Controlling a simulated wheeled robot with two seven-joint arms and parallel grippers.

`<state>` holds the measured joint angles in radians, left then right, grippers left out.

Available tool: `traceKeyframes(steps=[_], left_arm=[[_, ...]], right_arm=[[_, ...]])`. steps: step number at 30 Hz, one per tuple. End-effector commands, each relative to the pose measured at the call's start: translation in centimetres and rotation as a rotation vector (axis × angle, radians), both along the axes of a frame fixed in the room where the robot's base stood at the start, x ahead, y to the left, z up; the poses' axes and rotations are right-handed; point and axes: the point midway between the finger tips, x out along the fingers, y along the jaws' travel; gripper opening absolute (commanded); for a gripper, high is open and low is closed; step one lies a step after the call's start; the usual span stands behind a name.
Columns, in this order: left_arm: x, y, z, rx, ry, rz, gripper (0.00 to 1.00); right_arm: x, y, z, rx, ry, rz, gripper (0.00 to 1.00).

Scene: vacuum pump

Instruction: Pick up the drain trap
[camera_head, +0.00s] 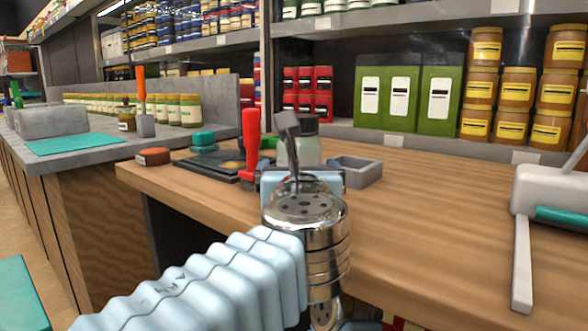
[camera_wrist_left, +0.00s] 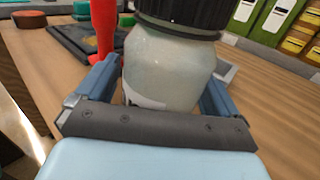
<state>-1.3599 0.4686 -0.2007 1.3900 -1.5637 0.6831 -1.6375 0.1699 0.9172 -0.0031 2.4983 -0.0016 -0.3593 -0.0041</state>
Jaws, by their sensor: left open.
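A jar of cloudy pale glass with a dark lid, which I take to be the drain trap (camera_head: 309,152), stands upright on the wooden table just beyond my left gripper (camera_head: 302,180). In the left wrist view the jar (camera_wrist_left: 165,65) fills the gap between the two blue fingers of the left gripper (camera_wrist_left: 158,88). The fingers are open on either side of it, with a visible gap at least on the left. The jar's base is hidden behind the gripper's dark palm bar. My right gripper is not in view.
A red upright handle (camera_head: 250,145) stands close left of the jar, by a black tray (camera_head: 208,167). A small grey open box (camera_head: 358,171) is close on the right. A white device (camera_head: 550,190) sits at the right edge. The table between is clear.

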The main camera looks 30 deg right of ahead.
Motion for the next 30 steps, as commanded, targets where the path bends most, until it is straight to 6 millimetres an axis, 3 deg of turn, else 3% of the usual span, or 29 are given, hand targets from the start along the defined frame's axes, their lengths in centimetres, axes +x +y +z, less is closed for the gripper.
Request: traceKeyframes(steps=[2, 14, 23, 30], left_arm=[[0.0, 0.0, 0.0, 0.000, 0.000, 0.000, 0.88], [-0.1, 0.0, 0.1, -0.001, 0.000, 0.000, 0.26], [-0.1, 0.0, 0.7, -0.002, 0.000, 0.000, 0.26], [-0.1, 0.1, 3.8, -0.004, 0.000, 0.001, 0.26]], right_arm=[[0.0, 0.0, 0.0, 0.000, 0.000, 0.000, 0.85], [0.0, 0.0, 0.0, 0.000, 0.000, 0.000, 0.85], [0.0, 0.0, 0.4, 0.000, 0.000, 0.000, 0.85], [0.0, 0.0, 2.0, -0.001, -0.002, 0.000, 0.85]])
